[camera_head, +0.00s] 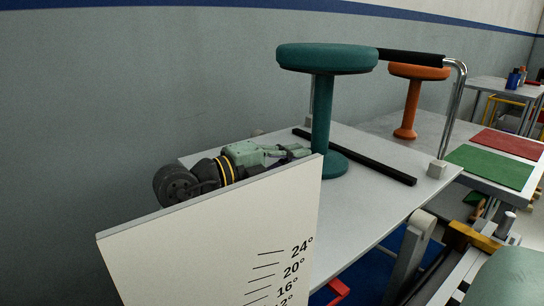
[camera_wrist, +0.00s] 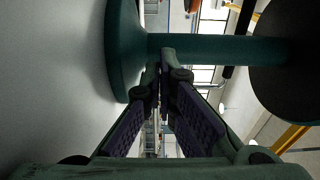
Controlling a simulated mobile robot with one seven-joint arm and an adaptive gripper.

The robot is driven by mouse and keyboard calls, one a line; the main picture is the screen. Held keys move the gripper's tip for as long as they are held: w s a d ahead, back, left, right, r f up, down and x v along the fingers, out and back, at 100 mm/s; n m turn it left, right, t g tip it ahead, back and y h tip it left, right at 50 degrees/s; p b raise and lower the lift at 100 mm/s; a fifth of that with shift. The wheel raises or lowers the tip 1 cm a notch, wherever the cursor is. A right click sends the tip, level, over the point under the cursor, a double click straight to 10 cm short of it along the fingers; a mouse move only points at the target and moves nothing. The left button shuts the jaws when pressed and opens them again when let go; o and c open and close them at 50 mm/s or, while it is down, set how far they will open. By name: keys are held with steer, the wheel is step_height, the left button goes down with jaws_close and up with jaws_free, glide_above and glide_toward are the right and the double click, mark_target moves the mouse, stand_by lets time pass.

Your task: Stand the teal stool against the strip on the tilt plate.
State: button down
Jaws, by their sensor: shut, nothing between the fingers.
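The teal stool (camera_head: 322,115) stands upright on the pale tilt plate (camera_head: 385,205). The black strip (camera_head: 385,170) runs across the plate just behind and to the right of the stool's base; I cannot tell whether they touch. My gripper (camera_head: 303,152) is low over the plate, left of the stool's stem, shut and empty. In the wrist view the picture is turned: the teal stool's base (camera_wrist: 123,50) is at left, its stem (camera_wrist: 225,49) runs across, and the dark seat underside is at right. The fingertips (camera_wrist: 163,75) are close to the stem; contact is unclear.
A white panel with angle marks (camera_head: 225,240) hides part of the plate and arm. A chrome bar with a black grip (camera_head: 410,57) arches over the plate behind the stool's seat. An orange stool (camera_head: 407,105) and green (camera_head: 490,166) and red mats (camera_head: 508,143) are beyond.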

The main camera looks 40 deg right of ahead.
mark_target(315, 149)
steer(key=shift+x, duration=1.15)
steer(key=shift+s+d+f+b, duration=0.15)
steer(key=shift+d+b, duration=0.35)
steer(key=shift+d, duration=0.25)
steer(key=shift+s+d, duration=0.1)
steer(key=shift+d, duration=0.2)
steer(key=shift+s+a, duration=0.1)
